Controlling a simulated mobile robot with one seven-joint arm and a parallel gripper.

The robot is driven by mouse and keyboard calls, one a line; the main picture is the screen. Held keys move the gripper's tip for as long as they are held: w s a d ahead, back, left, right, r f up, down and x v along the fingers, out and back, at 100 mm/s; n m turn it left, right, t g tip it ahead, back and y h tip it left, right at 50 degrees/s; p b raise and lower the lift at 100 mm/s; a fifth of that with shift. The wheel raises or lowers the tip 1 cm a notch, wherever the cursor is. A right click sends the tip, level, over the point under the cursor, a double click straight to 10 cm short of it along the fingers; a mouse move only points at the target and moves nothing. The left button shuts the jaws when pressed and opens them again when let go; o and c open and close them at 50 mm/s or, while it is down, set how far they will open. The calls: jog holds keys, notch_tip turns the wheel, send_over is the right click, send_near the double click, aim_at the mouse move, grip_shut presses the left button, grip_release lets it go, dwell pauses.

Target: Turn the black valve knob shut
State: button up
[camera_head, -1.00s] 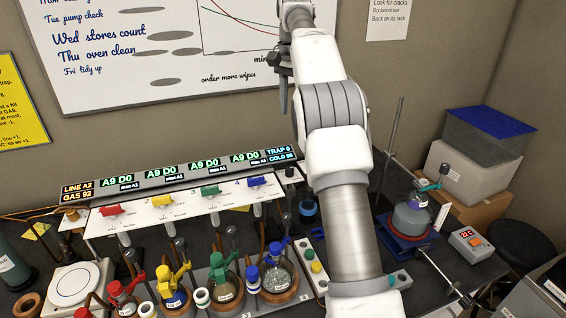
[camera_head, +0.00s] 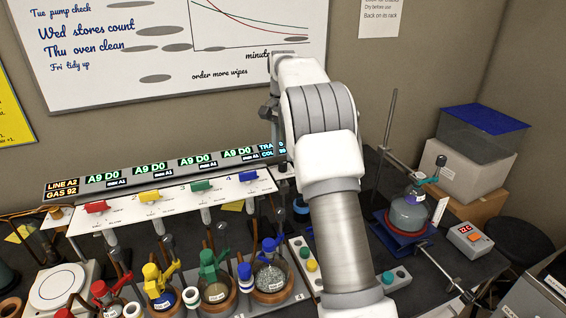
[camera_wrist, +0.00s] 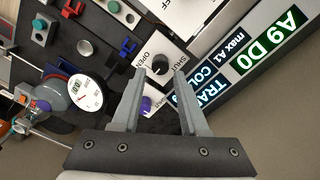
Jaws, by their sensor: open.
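The black valve knob (camera_wrist: 161,66) sits on a white plate marked OPEN and SHUT in the wrist view. My gripper (camera_wrist: 160,74) is open, with one fingertip on each side of the knob in that picture. I cannot tell whether the fingers touch it or how far above it they are. In the head view my gripper (camera_head: 276,150) points down at the right end of the valve panel, and my arm hides much of that area.
The panel (camera_head: 170,200) carries red, yellow, green and blue handles, with a lit display strip (camera_head: 150,170) behind it. Stoppered flasks (camera_head: 215,290) stand in front. A round white gauge (camera_wrist: 86,93) and a purple part (camera_wrist: 146,104) lie near my fingers.

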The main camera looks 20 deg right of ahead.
aim_at(283, 163)
jog(key=shift+f, duration=1.65)
grip_shut()
